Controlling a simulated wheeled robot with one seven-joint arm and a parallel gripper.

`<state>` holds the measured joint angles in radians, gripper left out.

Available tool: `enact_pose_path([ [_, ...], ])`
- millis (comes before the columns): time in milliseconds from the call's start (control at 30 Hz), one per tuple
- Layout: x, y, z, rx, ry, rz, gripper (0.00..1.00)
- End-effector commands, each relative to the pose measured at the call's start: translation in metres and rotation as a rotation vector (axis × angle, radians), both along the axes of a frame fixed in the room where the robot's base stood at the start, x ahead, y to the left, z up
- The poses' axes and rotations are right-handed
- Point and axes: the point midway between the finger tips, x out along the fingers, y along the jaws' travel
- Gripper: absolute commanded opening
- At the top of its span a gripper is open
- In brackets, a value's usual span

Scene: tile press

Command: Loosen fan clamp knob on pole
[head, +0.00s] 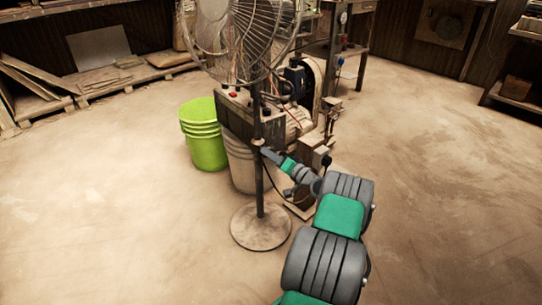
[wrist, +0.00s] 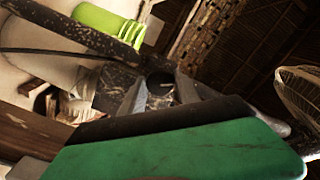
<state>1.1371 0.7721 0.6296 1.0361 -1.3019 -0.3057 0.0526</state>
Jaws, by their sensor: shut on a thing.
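The pedestal fan (head: 245,35) stands upright on a dark pole (head: 259,190) with a round base (head: 261,227). In the wrist view the pole (wrist: 70,33) runs diagonally from the upper left, and part of the fan's cage (wrist: 300,92) shows at the right edge. The clamp knob (wrist: 159,79) is a small dark round piece between my fingertips. My gripper (head: 262,149) reaches the pole from the right at mid height. In the wrist view my gripper (wrist: 161,94) is shut on the knob. The fingers hide part of the knob and clamp.
A lime green bucket (head: 203,135) and a pale bucket (head: 240,160) stand behind the pole. A cluttered machine (head: 290,110) stands close behind and right of it. Boards on pallets (head: 105,75) lie at the back left. The floor is open left and right.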

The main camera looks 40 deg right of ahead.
Motion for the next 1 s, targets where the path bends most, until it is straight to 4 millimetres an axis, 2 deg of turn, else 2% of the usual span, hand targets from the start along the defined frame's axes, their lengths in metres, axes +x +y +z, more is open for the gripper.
enact_pose_path([
  [367, -0.0003, -0.0004, -0.0006, -0.005, 0.001, -0.001, 0.00],
  [400, -0.0003, -0.0004, -0.0006, -0.005, 0.001, -0.001, 0.39],
  [667, 0.0000, 0.0000, -0.0004, -0.004, 0.000, 0.000, 0.60],
  [900, -0.0008, 0.0000, 0.0001, -0.004, 0.000, 0.000, 0.60],
  [1000, -0.0098, -0.0010, 0.0021, -0.002, 0.000, -0.001, 0.60],
])
